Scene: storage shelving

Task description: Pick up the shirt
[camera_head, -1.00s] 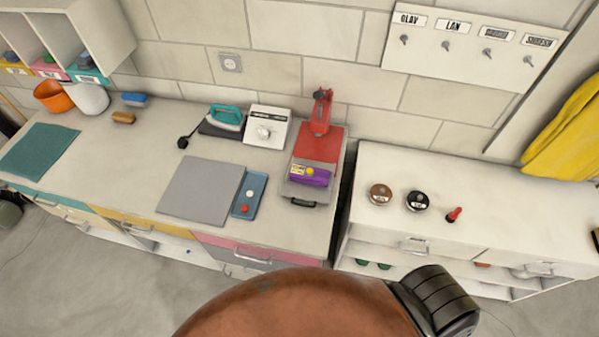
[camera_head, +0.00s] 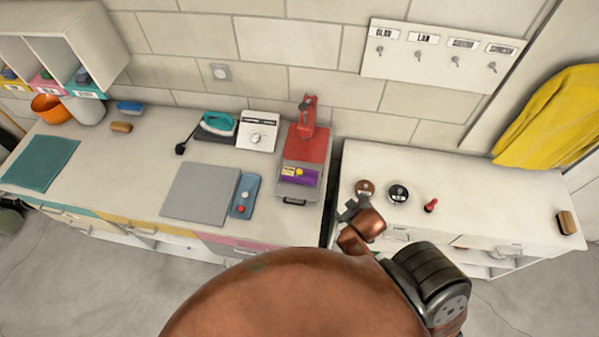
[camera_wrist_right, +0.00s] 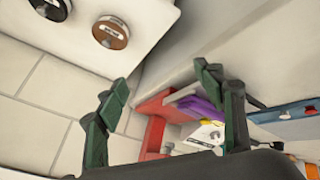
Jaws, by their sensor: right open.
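A yellow cloth garment (camera_head: 553,122) hangs at the wall on the right in the head view; it is the only thing there that looks like a shirt. My right gripper (camera_head: 352,208) shows at the front left edge of the right-hand cabinet, well to the left of the yellow cloth. In the right wrist view its two dark green fingers (camera_wrist_right: 165,92) are spread apart with nothing held between them. The yellow cloth is not in that wrist view. My left gripper is not in view.
The white cabinet top (camera_head: 470,185) holds a brown tin (camera_head: 366,188), a black tin (camera_head: 398,193) and a red-topped dropper (camera_head: 431,205). A red press (camera_head: 305,145) with a purple item (camera_head: 299,176) stands left of the gap. A key board (camera_head: 440,55) hangs above.

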